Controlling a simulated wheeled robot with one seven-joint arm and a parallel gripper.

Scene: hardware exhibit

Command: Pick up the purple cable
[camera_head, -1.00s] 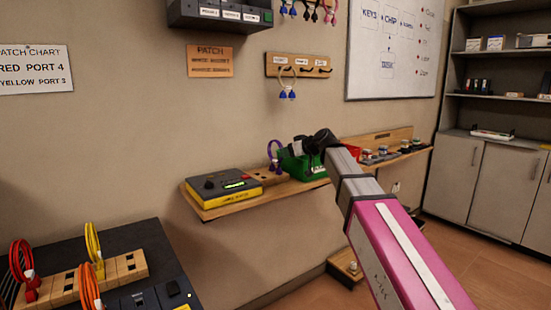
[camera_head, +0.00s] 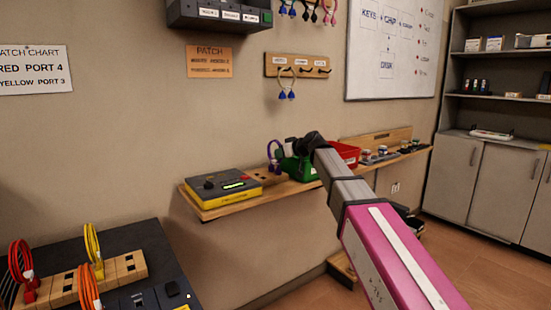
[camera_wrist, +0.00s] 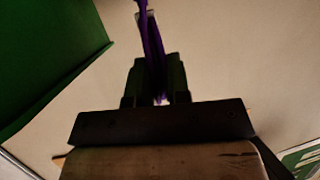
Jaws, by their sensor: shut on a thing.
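The purple cable (camera_head: 273,154) is a loop standing at the wooden holder on the wall shelf, between the yellow-and-grey tester and the green bin. My gripper (camera_head: 283,152) is beside it in the head view, small and partly dark. In the wrist view the purple cable (camera_wrist: 150,38) runs up between the two dark fingers of my gripper (camera_wrist: 156,75), which are shut on it.
The green bin (camera_head: 300,171) is close to the gripper and fills the upper left of the wrist view (camera_wrist: 40,50). A red bin (camera_head: 348,152) is to its right. The tester (camera_head: 224,187) is left on the shelf. Red, yellow and orange cables stand on a rack (camera_head: 122,268) at lower left.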

